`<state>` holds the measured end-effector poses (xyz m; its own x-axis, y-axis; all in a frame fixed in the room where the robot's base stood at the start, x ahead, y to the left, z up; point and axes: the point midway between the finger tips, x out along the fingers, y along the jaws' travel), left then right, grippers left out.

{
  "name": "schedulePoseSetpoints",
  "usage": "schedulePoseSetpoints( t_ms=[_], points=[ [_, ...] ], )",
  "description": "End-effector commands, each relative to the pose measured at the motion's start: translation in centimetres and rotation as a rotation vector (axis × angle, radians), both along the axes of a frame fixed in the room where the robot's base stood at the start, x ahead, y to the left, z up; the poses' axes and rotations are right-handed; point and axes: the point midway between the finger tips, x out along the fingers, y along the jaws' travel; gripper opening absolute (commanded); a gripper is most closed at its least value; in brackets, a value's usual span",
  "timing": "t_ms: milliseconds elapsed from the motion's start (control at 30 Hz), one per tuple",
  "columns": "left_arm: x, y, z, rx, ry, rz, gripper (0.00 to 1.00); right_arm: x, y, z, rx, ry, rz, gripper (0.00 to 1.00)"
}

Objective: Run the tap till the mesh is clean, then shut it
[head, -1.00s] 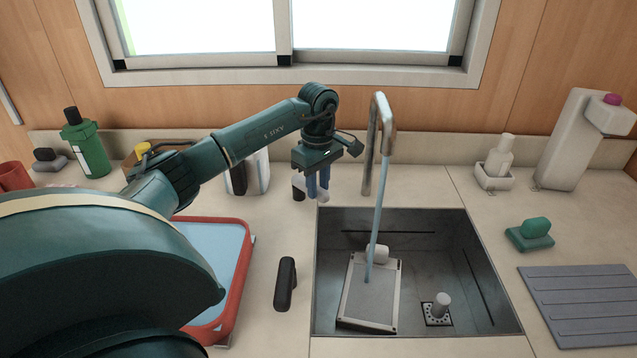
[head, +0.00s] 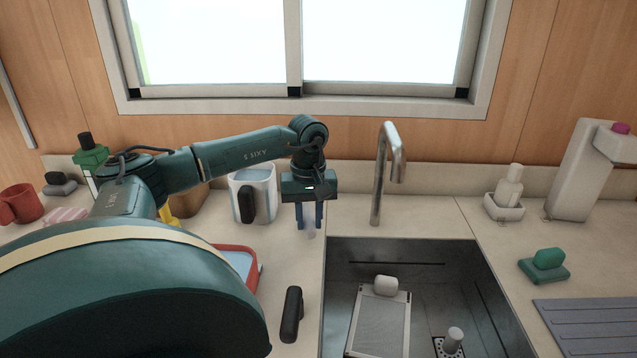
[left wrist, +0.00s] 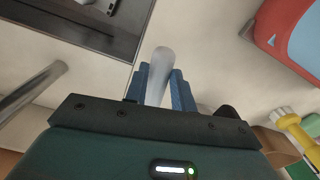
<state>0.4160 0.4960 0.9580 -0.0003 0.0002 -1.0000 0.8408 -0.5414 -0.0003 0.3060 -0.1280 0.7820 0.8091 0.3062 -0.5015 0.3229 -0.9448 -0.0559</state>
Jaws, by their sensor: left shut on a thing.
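The tap (head: 385,170), a bent metal spout, stands behind the sink, and no water falls from it. The mesh (head: 380,322), a grey screen in a light frame, leans in the sink with a pale block at its top; its surface looks evenly grey, and its lower edge is cut off. My left gripper (head: 310,222) points down left of the tap, shut on a pale rounded lever (head: 311,234), which I take for the tap lever. In the left wrist view this lever (left wrist: 161,62) stands between the blue fingers. My right gripper is not in view.
The sink (head: 480,285) has a drain plug (head: 453,340). A black handle (head: 291,314) lies left of it. A white jug (head: 258,185) stands behind, close to my left gripper. A red tray (head: 253,268) is partly hidden by my arm. A green sponge (head: 547,260) lies right.

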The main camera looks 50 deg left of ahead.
Motion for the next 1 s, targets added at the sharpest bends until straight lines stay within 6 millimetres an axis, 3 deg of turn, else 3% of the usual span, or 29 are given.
schedulePoseSetpoints(
  t_ms=[400, 933, 967, 1000],
  points=[
    [-0.90, 0.74, 0.06, -0.001, -0.002, -0.180, 0.00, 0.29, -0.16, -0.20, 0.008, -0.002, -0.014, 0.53],
    [-1.01, 0.87, 0.08, 0.001, -0.001, -0.205, 0.00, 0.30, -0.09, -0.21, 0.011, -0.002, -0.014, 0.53],
    [-1.01, 0.87, 0.08, 0.001, -0.001, -0.205, 0.28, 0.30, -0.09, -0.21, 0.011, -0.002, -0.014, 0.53],
    [-1.01, 0.87, 0.08, 0.001, -0.001, -0.205, 0.31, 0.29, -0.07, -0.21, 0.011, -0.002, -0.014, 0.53]
  ],
)
